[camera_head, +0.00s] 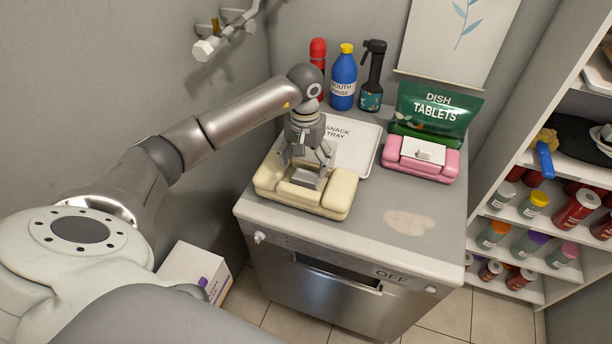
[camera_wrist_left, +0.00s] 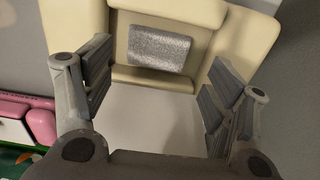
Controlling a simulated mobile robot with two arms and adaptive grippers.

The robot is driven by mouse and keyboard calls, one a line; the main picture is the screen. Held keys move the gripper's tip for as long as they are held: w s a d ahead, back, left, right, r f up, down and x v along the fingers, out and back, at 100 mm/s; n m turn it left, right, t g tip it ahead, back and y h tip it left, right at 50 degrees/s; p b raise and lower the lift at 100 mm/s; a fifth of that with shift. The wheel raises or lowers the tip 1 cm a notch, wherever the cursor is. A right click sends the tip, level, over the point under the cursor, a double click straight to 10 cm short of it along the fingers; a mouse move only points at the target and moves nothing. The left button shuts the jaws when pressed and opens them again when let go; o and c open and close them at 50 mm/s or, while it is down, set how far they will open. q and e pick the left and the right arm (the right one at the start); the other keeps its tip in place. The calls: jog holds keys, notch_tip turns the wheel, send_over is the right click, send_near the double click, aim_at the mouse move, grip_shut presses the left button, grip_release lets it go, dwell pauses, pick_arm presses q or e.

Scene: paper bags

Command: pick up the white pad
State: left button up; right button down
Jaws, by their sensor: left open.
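A cream container (camera_head: 335,198) sits on the left of the appliance top. A small silvery-grey, rough-textured pad (camera_wrist_left: 159,49) lies in its recess; in the head view the pad (camera_head: 305,179) is partly behind my fingers. My left gripper (camera_head: 308,165) is above the container, pointing down, open and empty. In the wrist view its two fingers (camera_wrist_left: 160,95) are spread wide, with the pad beyond and between them. A pink container (camera_head: 437,170) stands to the right, with a flat white piece (camera_head: 410,149) on top. My right gripper is not seen.
A white snack tray (camera_head: 364,145) lies just behind the cream container. A red bottle (camera_head: 317,60), blue mouth rinse bottle (camera_head: 343,80), black spray bottle (camera_head: 372,75) and green dish tablets bag (camera_head: 436,108) stand at the back. The front right of the top is clear.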

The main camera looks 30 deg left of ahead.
aim_at(306, 175)
pick_arm(q)
notch_tip(306, 175, down, 3)
jog(key=shift+s+d+f+p, duration=0.1)
jog(key=shift+d+p, duration=0.05)
jog(key=shift+p, duration=0.65)
jog(key=shift+f, duration=0.5)
jog(key=c, duration=0.5)
jog(key=shift+c, duration=0.2)
jog(key=shift+r, duration=0.15)
